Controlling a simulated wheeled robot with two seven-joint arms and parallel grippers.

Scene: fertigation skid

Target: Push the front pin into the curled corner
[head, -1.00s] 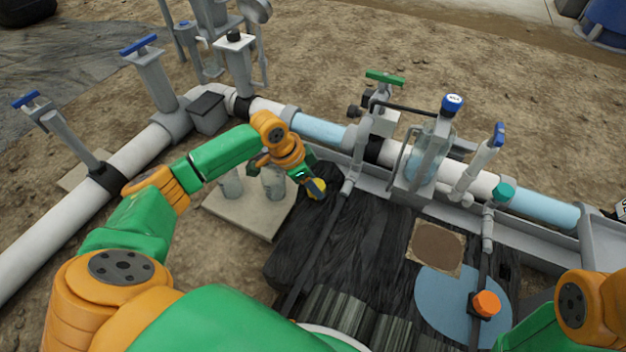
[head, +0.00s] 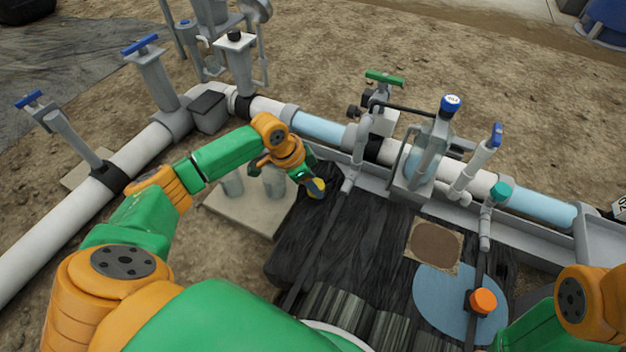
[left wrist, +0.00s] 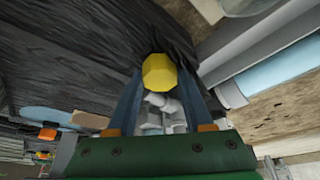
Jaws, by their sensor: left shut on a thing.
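My left gripper (head: 315,188) is at the far left corner of the dark, wood-grained sheet (head: 296,245). It is shut on a yellow-headed pin (head: 319,186). In the left wrist view the faceted yellow head (left wrist: 159,72) sits between the two blue fingers (left wrist: 160,85), against the dark sheet (left wrist: 70,50). The pin's shaft and tip are hidden, so I cannot tell whether it touches the sheet. The gripper covers much of the corner, and its curl is not clear. My right arm enters at the lower right; its gripper is out of view.
A grey channel and a white and blue pipe (head: 540,203) with valves run behind the sheet. A pale slab (head: 243,218) with grey cylinders lies to the left. On the sheet are a brown square (head: 434,246), a blue disc (head: 440,300) and an orange knob (head: 483,300).

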